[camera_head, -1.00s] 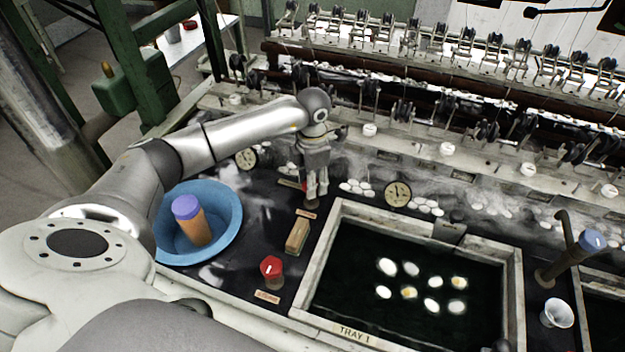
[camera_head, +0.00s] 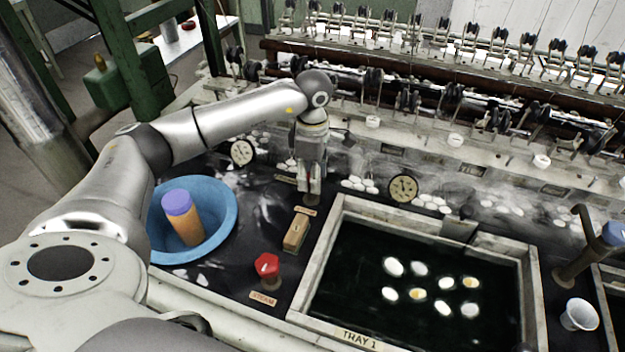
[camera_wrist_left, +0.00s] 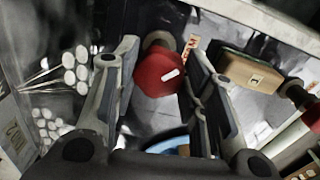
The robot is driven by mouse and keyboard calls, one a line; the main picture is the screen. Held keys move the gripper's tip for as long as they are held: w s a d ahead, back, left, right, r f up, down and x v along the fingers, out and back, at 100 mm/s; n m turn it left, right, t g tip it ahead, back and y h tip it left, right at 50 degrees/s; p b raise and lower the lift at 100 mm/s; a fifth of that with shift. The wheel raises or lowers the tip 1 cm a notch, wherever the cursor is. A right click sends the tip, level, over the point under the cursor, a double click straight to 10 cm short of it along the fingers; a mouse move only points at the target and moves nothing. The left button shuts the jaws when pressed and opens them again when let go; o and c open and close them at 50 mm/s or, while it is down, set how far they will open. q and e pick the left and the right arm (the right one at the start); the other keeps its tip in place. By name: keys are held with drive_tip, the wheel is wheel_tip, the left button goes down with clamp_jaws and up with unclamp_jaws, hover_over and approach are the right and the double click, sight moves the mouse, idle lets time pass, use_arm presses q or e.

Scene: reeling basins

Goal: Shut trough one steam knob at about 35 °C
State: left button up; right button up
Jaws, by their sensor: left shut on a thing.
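My left gripper (camera_head: 309,187) points down at the back of the black bench, shut on a red knob. In the left wrist view this red knob (camera_wrist_left: 160,72) with a white mark sits between the fingers. In the head view the gripper mostly hides it. A second red knob (camera_head: 267,265) stands free nearer the front, beside a tag (camera_head: 263,298) that seems to read STEAM. My right gripper is out of view.
Tray 1 (camera_head: 335,222), with dark water and several white cocoons, lies right of the knobs. A wooden block (camera_head: 296,230) sits between the knobs. A blue basin (camera_head: 222,230) holding an orange cylinder is at left. Steam drifts along the back.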

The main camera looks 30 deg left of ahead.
use_arm(q)
drive_tip(key=shift+m+b, duration=0.35)
drive_tip(key=shift+m, duration=0.25)
drive_tip(key=shift+r, duration=0.1)
drive_tip(key=o, duration=1)
wheel_tip(320, 180, up, 12)
